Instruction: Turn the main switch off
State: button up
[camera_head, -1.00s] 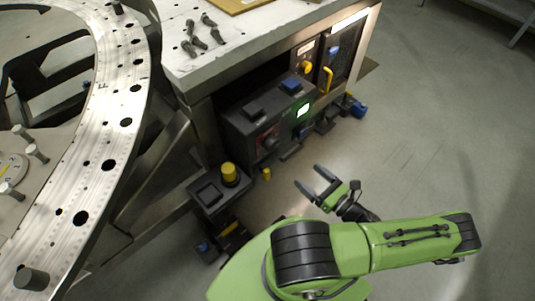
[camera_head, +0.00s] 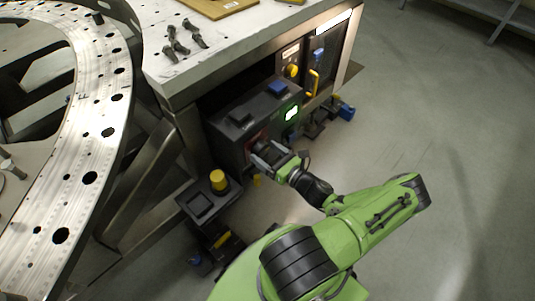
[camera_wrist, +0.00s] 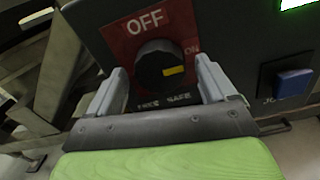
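The main switch is a round black knob (camera_wrist: 158,62) on a red plate (camera_wrist: 118,42) on the dark control box. The plate reads OFF at the top and ON at the right, with smaller lettering below. The knob's yellow mark points right, to the ON side. My gripper (camera_wrist: 161,70) is open, with one finger left and one right of the knob and gaps between. I cannot tell whether the fingertips reach past the knob's face. In the head view my gripper (camera_head: 263,153) is at the box front and hides most of the knob.
A blue button (camera_wrist: 293,83) sits right of the switch, below a lit green display (camera_head: 291,114). A box with a yellow button (camera_head: 218,180) stands at lower left. A yellow handle (camera_head: 313,83) is further right. The floor at right is clear.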

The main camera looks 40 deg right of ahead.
jog(key=c, duration=0.9)
jog(key=shift+c, duration=0.2)
jog(key=shift+n, duration=0.3)
jog(key=n+p, duration=0.1)
jog(key=n, duration=0.2)
jog(key=shift+n+p, duration=0.3)
jog(key=n+p, duration=0.1)
jog(key=n, duration=0.3)
jog(key=shift+n, duration=0.3)
jog(key=n+p, duration=0.1)
jog(key=n, duration=0.4)
jog(key=shift+r+p, duration=0.1)
jog(key=shift+p, duration=0.25)
jog(key=shift+n+p, duration=0.5)
jog(key=shift+n, duration=1.5)
